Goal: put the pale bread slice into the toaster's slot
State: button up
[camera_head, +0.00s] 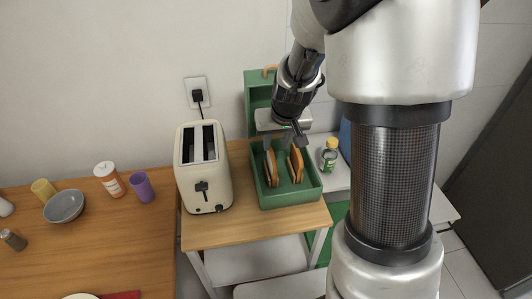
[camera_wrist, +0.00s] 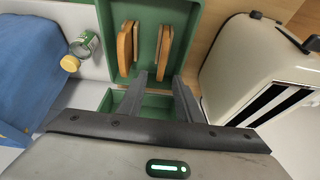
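The cream toaster (camera_head: 205,180) stands on the wooden surface with two dark slots on top; part of it shows at the right of the wrist view (camera_wrist: 250,62). Bread slices stand on edge in a green bin (camera_head: 293,198) right of the toaster. The left bread (camera_head: 271,169) looks tan, the right bread (camera_head: 295,165) more orange-brown. In the wrist view they are the right (camera_wrist: 162,50) and left (camera_wrist: 125,50) ones; which is the pale slice is hard to tell. My gripper (camera_head: 296,138) is above the bin's back part. Its fingers (camera_wrist: 157,76) are apart and empty, short of the bread.
A green upright panel (camera_head: 257,92) rises behind the bin. A purple cup (camera_head: 142,187), an orange-white bottle (camera_head: 109,180) and a grey bowl (camera_head: 64,207) stand left of the toaster.

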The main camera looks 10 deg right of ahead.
aim_at(272, 155)
jog(key=x, duration=0.3)
jog(key=shift+w+f, duration=0.1)
jog(key=shift+f, duration=0.15)
jog(key=shift+b+x, duration=0.55)
jog(key=shift+x, duration=2.1)
jog(key=shift+a, duration=0.2)
jog(key=shift+c, duration=0.4)
grip_shut()
